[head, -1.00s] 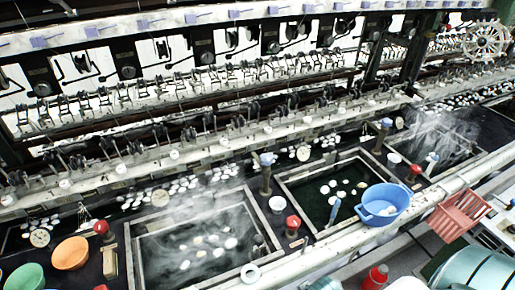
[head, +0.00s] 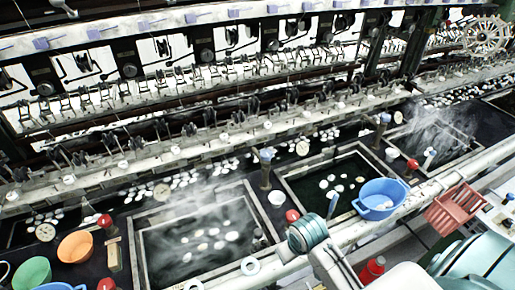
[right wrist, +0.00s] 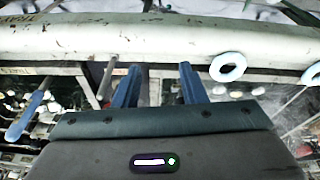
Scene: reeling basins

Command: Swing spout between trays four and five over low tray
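Square sunken trays with pale cocoons stand in a row; the near one (head: 140,262) steams and another (head: 285,182) lies to its right. A blue-topped upright fitting (head: 265,168), which looks like a spout, stands between these two. A similar one (head: 382,128) stands further right. I cannot tell which trays are four and five, or which is the low tray. My right arm reaches in at the bottom, its teal wrist (head: 308,234) near the front rail. My right gripper (right wrist: 158,80) is open and empty, its blue fingers apart near the white rail. My left gripper is not in view.
The white front rail (head: 350,232) runs along the trays. A blue basin (head: 380,200) and a red crate (head: 455,210) sit at the right. Orange (head: 76,247) and green (head: 30,272) bowls stand at the left. A white ring (head: 250,267) lies on the rail.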

